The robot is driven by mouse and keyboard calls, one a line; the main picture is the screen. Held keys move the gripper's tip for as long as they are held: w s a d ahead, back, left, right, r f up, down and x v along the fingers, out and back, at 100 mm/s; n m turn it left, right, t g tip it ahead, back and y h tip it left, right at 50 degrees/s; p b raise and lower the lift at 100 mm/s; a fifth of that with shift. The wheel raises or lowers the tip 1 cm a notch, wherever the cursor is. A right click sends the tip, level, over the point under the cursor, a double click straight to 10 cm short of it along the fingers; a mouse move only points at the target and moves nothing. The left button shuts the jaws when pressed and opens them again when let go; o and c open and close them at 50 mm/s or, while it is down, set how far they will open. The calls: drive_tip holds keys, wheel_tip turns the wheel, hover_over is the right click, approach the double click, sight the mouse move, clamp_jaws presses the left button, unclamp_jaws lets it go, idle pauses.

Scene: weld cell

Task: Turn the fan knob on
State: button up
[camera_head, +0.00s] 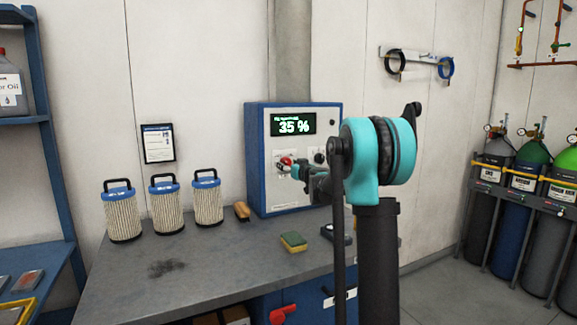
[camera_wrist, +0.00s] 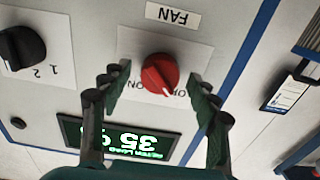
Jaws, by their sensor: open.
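The red fan knob (camera_wrist: 160,73) sits on a white plate under a FAN label (camera_wrist: 173,16) on the control box, seen upside down in the wrist view. Its white mark points down and slightly right, toward the partly hidden OFF lettering; ON shows to the lower left. My gripper (camera_wrist: 156,80) is open, with one finger on each side of the knob and visible gaps between. In the head view the red knob (camera_head: 285,162) shows just left of my gripper (camera_head: 298,170) on the blue-edged control box (camera_head: 254,150).
A black knob (camera_wrist: 22,47) marked 1 and 2 is beside the fan knob. The display (camera_head: 293,124) reads 35 %. Several filters (camera_head: 167,207), a sponge (camera_head: 293,241) and a wooden-handled item (camera_head: 242,210) are on the bench (camera_head: 215,270). Gas cylinders (camera_head: 527,170) stand at the right.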

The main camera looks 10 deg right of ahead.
drive_tip(key=c, duration=1.2)
drive_tip(key=shift+m, duration=0.3)
drive_tip(key=m, duration=0.3)
drive_tip(key=shift+m, duration=0.3)
drive_tip(key=m, duration=1.3)
drive_tip(key=shift+m, duration=0.3)
